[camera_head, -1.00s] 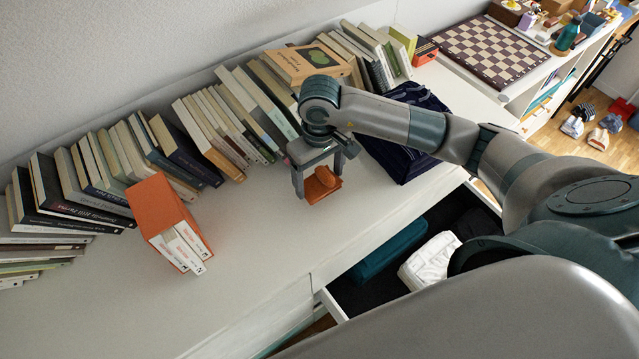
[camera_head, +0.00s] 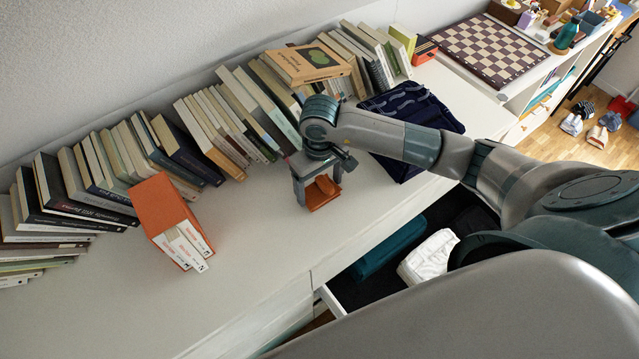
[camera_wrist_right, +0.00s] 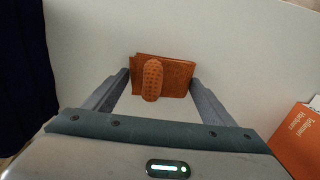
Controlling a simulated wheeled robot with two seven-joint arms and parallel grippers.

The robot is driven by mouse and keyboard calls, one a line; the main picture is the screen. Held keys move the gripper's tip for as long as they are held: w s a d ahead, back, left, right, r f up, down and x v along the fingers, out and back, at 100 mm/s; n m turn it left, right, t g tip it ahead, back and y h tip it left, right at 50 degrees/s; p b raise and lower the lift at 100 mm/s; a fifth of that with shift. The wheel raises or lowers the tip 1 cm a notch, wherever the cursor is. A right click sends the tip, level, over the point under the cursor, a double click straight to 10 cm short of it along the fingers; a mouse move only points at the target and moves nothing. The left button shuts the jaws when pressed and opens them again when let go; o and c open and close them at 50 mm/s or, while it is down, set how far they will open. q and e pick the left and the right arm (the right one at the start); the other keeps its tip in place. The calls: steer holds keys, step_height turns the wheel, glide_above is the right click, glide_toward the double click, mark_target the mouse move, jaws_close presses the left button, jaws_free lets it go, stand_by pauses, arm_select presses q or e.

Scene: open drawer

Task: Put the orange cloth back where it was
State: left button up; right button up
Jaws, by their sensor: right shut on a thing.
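The orange cloth (camera_head: 322,198) is on or just above the white top, in front of the row of books; the head view does not settle which. It looks flat and folded, with a raised, dotted orange-brown lump (camera_wrist_right: 152,80) on it in the right wrist view. My right gripper (camera_head: 321,198) points down over the cloth (camera_wrist_right: 178,76), with one finger at each side edge, and is shut on it. The open drawer (camera_head: 331,300) below the top holds a teal folded cloth (camera_head: 388,250) and a white cloth (camera_head: 428,257). My left gripper is not in view.
A dark navy folded garment (camera_head: 415,110) lies right of the gripper, behind my forearm. An orange box of books (camera_head: 165,205) stands to the left. Leaning books line the wall, and a chessboard (camera_head: 490,48) lies far right. The front left top is bare.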

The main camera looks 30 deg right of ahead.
mark_target(320, 182)
steer(key=shift+f, duration=0.15)
steer(key=o, duration=1.1)
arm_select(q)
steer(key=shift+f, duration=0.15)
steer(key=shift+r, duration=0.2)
arm_select(e)
steer(key=shift+r, duration=0.2)
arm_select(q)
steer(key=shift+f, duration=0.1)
arm_select(e)
steer(key=shift+r, duration=0.1)
steer(key=shift+r, duration=0.35)
step_height(320, 182, up, 6)
steer(key=b, duration=0.3)
steer(key=shift+r, duration=0.25)
step_height(320, 182, up, 3)
steer(key=shift+r+b, duration=0.1)
steer(key=shift+b, duration=0.3)
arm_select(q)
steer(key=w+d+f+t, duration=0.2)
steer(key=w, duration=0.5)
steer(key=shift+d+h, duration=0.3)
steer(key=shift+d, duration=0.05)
arm_select(e)
steer(key=shift+r, duration=0.7)
